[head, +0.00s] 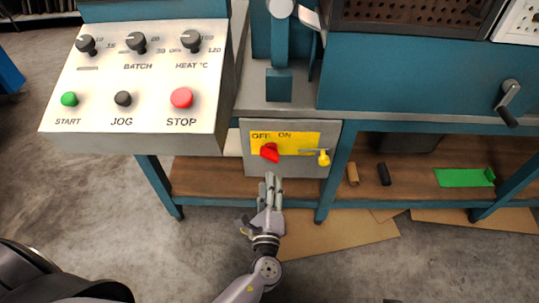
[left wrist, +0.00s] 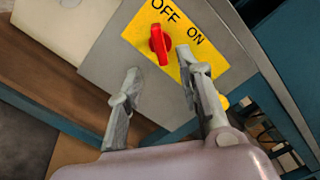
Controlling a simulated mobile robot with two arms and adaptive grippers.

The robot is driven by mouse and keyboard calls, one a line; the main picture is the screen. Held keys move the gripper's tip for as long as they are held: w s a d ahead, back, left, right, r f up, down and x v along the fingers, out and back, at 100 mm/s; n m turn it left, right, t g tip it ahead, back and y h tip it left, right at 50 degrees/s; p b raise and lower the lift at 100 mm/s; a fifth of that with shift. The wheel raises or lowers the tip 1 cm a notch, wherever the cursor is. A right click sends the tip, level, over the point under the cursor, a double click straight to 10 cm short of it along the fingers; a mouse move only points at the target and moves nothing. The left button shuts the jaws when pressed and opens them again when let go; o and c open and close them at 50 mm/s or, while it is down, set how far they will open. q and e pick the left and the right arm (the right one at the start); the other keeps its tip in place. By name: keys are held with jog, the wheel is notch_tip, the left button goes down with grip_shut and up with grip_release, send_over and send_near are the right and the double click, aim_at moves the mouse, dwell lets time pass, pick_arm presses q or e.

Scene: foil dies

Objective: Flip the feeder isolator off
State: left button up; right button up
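The feeder isolator is a red rotary handle (head: 269,152) on a yellow plate (head: 300,139) marked OFF and ON, on a grey box (head: 257,168) under the bench. The handle's upper end lies toward OFF; which end is its pointer I cannot tell. The red handle also shows in the left wrist view (left wrist: 158,44). My left gripper (head: 271,180) is just in front of and below the handle in the head view. In the left wrist view its fingers (left wrist: 159,64) are apart and empty, with the handle beyond the gap. My right gripper is not in view.
A yellow padlock (head: 323,158) hangs at the plate's right edge. A control panel (head: 140,80) with knobs and START, JOG and STOP buttons stands up at the left. The lower shelf (head: 400,178) holds small items. Cardboard (head: 335,233) lies on the floor.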

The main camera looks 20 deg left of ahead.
aim_at(269, 159)
pick_arm(q)
jog(key=x, duration=1.1)
jog(key=shift+w+f, duration=0.1)
jog(key=shift+w, duration=0.05)
jog(key=shift+c, duration=0.3)
grip_shut()
